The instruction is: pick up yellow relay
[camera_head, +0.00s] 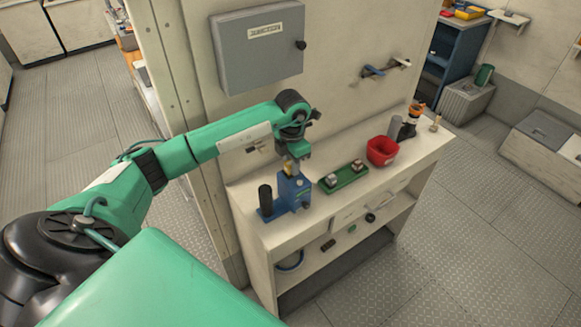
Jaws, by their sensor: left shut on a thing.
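The yellow relay (288,169) shows as a small yellow patch just under my left gripper (290,163), over the top of a blue device (293,190) at the left end of the white bench. My left gripper points down and is shut on the relay. Its fingers hide most of the relay, and I cannot tell if the relay still touches the blue device. My right gripper is not in view.
On the white bench (240,190) stand a green tray (329,188) with metal parts, a red bin (382,152), a grey cylinder (394,126) and an orange-black tool (411,117). A grey wall cabinet (258,50) hangs behind my left arm.

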